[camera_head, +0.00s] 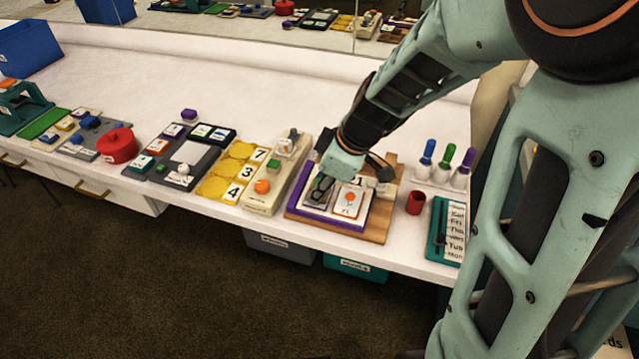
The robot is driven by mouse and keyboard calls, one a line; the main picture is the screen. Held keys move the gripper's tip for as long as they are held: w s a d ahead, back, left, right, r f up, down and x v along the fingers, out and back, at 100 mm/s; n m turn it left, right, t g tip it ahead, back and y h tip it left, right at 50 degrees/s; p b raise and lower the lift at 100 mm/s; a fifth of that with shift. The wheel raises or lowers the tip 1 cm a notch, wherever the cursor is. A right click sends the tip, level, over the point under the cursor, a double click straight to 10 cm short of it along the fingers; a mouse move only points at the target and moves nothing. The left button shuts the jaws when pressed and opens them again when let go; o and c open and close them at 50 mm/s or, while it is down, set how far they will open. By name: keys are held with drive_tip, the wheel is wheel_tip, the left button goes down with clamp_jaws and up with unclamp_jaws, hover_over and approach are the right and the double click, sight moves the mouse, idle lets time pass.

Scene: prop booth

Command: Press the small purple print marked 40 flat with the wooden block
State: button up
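My gripper (321,189) points down over the left part of a purple-edged tray (355,223) on a wooden board (380,228). Its dark fingertips are close to a pale print on the left of the tray. Whether they touch it, or hold anything, I cannot tell. A second pale print (349,203) with an orange mark lies to the right of the fingers. No number 40 can be read on either print. I cannot make out a separate wooden block; my wrist and arm hide the back of the board.
To the left are a cream box (262,199) with an orange knob, yellow number tiles (234,190) and a dark tray (180,170). To the right are a red cup (415,203), several markers (445,157) and a teal list board (437,230). The table's front edge is close.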

drive_tip(key=shift+s+f, duration=0.1)
drive_tip(key=shift+s+a+r+p, duration=0.15)
drive_tip(key=shift+r+p, duration=0.8)
drive_tip(key=shift+r, duration=0.6)
drive_tip(key=shift+s+r+p, duration=0.1)
drive_tip(key=shift+r+p, duration=0.85)
drive_tip(key=shift+r, duration=0.55)
